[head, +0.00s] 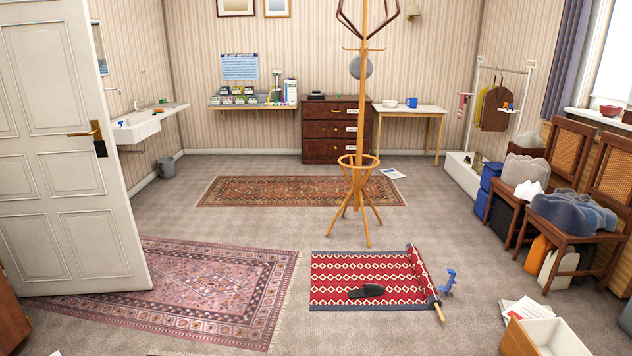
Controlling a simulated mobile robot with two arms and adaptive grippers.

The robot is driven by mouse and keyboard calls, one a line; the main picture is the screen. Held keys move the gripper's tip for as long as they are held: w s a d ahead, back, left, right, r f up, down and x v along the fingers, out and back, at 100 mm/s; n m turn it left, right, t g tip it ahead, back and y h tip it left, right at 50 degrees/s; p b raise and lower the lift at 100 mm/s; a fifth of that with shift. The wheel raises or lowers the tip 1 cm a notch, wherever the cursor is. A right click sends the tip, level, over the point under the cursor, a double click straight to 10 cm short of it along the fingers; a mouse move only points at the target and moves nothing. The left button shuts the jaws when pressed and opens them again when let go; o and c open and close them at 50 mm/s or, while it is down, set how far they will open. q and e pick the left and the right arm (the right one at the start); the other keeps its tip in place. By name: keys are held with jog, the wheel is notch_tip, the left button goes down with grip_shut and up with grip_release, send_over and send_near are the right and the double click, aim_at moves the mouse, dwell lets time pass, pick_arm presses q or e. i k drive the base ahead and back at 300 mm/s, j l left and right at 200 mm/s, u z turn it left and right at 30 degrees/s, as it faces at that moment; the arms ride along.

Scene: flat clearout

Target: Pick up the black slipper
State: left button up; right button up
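The black slipper (366,291) lies on the red patterned rug (340,264), near the rug's front edge, left of its rolled-up right end. Nothing covers it in the head view. Neither of my grippers shows in this view, so nothing of mine is seen near the slipper.
A wooden coat stand (359,200) stands behind the red rug. A blue figure (447,281) is right of the roll. An open box (546,338) and papers (524,310) lie at front right. A white door (70,150) stands at left.

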aim_at(373, 290)
jog(key=i, duration=1.1)
jog(key=i+j+z, duration=0.15)
jog(key=i, duration=1)
